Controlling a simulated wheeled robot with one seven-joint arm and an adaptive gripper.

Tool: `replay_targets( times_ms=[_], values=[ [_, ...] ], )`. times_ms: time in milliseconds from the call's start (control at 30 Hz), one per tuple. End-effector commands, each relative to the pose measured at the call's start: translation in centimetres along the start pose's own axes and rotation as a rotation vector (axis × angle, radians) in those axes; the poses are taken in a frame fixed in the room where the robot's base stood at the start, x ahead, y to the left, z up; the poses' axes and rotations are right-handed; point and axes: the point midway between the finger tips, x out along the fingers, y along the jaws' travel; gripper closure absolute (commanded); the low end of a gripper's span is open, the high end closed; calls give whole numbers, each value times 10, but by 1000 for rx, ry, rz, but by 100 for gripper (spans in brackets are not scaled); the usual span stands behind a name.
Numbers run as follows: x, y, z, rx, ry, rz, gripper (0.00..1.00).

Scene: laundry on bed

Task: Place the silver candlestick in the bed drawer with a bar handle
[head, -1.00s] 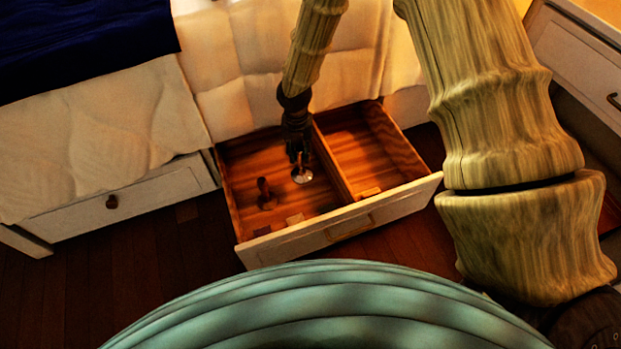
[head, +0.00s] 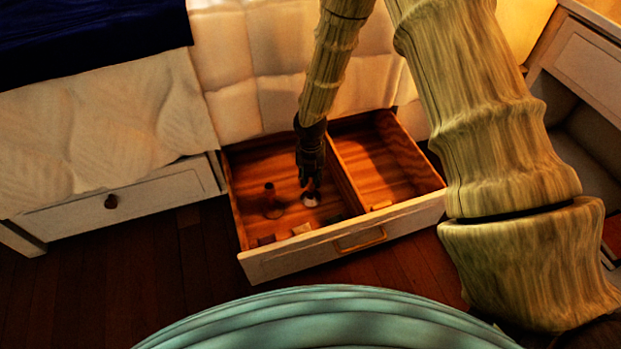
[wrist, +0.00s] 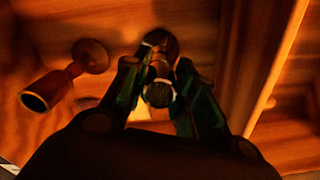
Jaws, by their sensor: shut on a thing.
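The bed drawer with a bar handle (head: 360,238) stands open, with a divider splitting it into left and right compartments. My gripper (head: 309,182) reaches down into the left compartment and is shut on the silver candlestick. The candlestick's pale, shiny base (head: 311,199) shows just below the fingers, low over the drawer floor; I cannot tell whether it touches. In the wrist view the candlestick (wrist: 159,93) is seen end-on between the fingers, and its lower part is largely hidden.
A dark reddish candlestick (head: 271,206) stands in the same compartment, left of my gripper; it also shows in the wrist view (wrist: 88,60). Small blocks (head: 301,228) lie near the drawer front. The right compartment is mostly clear. A closed drawer with a round knob (head: 111,201) is at left.

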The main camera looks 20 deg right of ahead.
Motion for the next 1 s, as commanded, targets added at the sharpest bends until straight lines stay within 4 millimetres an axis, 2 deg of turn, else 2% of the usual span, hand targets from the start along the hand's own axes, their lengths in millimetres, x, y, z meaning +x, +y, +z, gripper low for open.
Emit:
replay_targets(
  times_ms=[167,200,300,733,1000],
  values=[
    [3,0,0,-1,0,-2,100],
    [3,0,0,-1,0,-2,69],
    [4,1,0,0,0,-3,51],
    [2,2,0,0,1,-7,51],
    [-42,2,0,0,1,-6,51]
  ],
)
